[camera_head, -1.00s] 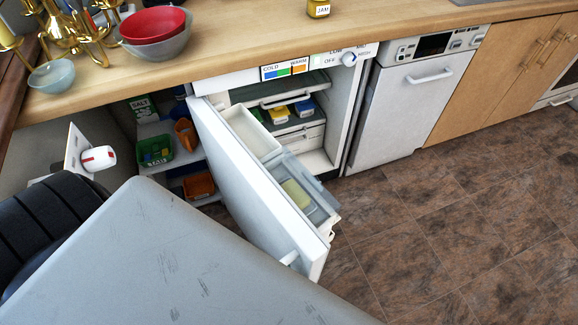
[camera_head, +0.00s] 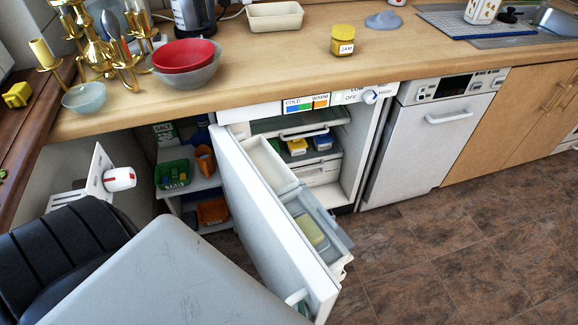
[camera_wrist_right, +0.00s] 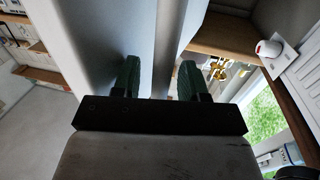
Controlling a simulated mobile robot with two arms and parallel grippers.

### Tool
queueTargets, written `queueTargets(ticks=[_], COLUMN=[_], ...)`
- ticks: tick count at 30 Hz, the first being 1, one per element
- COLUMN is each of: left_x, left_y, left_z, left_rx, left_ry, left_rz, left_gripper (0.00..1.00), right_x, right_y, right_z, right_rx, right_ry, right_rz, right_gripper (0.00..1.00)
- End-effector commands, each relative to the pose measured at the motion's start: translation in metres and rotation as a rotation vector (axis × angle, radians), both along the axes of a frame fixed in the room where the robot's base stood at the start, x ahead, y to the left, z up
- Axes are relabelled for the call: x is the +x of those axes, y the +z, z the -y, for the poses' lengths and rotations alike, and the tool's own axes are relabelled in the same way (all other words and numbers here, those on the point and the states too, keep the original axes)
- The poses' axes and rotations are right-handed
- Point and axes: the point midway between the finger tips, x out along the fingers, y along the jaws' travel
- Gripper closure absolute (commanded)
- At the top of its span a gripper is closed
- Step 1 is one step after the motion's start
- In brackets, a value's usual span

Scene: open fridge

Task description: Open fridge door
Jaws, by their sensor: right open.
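The fridge (camera_head: 352,150) under the counter stands open in the head view. Its white door (camera_head: 262,215) is swung well out toward me, and the inner shelves and bins face right. The door handle (camera_head: 297,297) shows low on the door's outer face, near its free edge. My right gripper (camera_wrist_right: 160,80) shows in the right wrist view, with its two green fingers apart. Pale upright panels lie beyond and between the fingers; I cannot tell whether they touch.
A dishwasher (camera_head: 428,140) stands right of the fridge. Open shelves with a green basket (camera_head: 173,175) lie left of the door. The counter (camera_head: 285,60) above holds bowls, a candelabrum and a jam jar (camera_head: 343,40). The brown tiled floor (camera_head: 470,240) at right is clear.

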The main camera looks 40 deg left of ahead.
Motion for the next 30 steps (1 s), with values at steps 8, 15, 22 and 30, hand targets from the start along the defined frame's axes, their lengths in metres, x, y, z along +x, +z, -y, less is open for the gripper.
queueTargets(ticks=[8, 15, 22, 30], left_x=[0.000, 0.000, 0.000, 0.000], left_y=[0.001, 0.002, 0.001, 0.001], left_z=[0.000, 0.000, 0.000, 0.000], left_rx=[0.000, 0.000, 0.000, 0.000], left_ry=[0.000, 0.000, 0.000, 0.000], left_rz=[0.000, 0.000, 0.000, 0.000], left_gripper=[0.00, 0.00, 0.00, 0.00], right_x=[-0.030, -0.065, -0.080, -0.081], right_y=[-0.001, 0.000, 0.000, 0.000], right_z=[0.026, 0.056, 0.070, 0.071], right_rx=[-0.003, -0.001, 0.000, 0.001], right_ry=[0.001, 0.001, 0.001, 0.000], right_rz=[-0.004, -0.002, 0.000, 0.001], right_gripper=[0.57, 0.57, 0.57, 0.57])
